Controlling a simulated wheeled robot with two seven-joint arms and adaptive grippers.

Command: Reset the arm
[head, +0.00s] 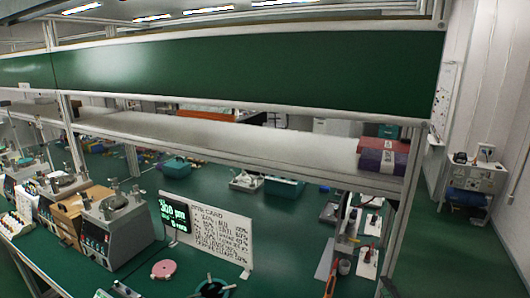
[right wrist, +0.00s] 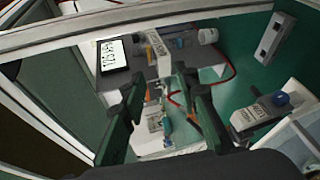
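My right gripper (right wrist: 162,88) shows in the right wrist view, with its two dark fingers spread wide apart and nothing held between them. Beyond the fingers are a grey surface with small items and a dark green floor. My left gripper does not show in either view.
A green bench holds grey lapping machines (head: 117,230), a white lettered board (head: 215,235) and a pink disc (head: 164,268). A shelf (head: 250,142) with red and purple packs (head: 382,162) runs above. Open floor (head: 455,245) lies right.

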